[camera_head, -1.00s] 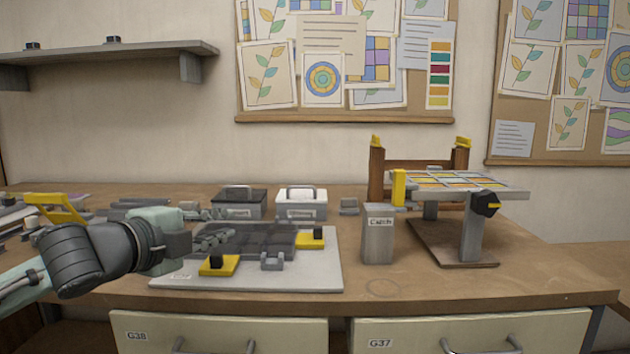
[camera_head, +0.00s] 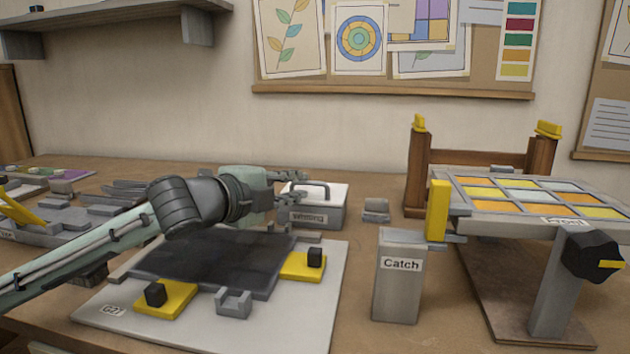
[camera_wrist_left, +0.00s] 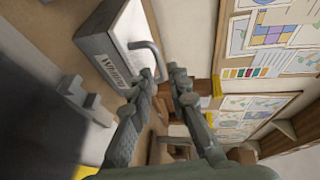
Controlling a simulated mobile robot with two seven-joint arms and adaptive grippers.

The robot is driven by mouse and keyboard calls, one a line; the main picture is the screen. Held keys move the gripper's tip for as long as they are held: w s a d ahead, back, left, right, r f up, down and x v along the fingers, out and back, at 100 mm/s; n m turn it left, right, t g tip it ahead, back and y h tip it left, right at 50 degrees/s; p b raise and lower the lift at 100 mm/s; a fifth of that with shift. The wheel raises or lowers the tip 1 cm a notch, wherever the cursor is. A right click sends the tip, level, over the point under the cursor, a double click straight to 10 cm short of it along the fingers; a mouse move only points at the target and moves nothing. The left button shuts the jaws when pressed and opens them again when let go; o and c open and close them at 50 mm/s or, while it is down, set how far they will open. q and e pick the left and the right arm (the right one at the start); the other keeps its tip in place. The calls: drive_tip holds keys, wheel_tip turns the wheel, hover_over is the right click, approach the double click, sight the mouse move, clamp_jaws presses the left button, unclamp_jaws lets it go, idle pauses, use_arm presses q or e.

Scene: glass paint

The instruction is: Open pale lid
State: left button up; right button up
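The pale lid (camera_head: 335,190) is the white top of a grey box labelled "Whiting" (camera_head: 315,217), with a grey bar handle (camera_head: 307,184) on it. The lid sits flat on its box. My left gripper (camera_head: 298,176) reaches in from the left, with its fingers at the back left of the lid, near handle height. In the left wrist view the gripper (camera_wrist_left: 164,72) has a gap between its fingers. The handle (camera_wrist_left: 150,52) curves close to one fingertip there. I cannot tell whether they touch. My right gripper is not in view.
A dark panel on a white board (camera_head: 300,320) with yellow clamps lies under my left arm. A grey "Catch" block (camera_head: 398,285) and a tilted frame of coloured panes (camera_head: 535,222) stand to the right. A small grey block (camera_head: 376,209) sits beside the box.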

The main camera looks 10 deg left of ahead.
sight(309, 184)
use_arm(q)
drive_tip(key=x, duration=0.4)
drive_tip(key=shift+w+d, duration=0.2)
drive_tip(key=shift+w, duration=0.3)
drive_tip(key=shift+w+f, duration=0.1)
clamp_jaws()
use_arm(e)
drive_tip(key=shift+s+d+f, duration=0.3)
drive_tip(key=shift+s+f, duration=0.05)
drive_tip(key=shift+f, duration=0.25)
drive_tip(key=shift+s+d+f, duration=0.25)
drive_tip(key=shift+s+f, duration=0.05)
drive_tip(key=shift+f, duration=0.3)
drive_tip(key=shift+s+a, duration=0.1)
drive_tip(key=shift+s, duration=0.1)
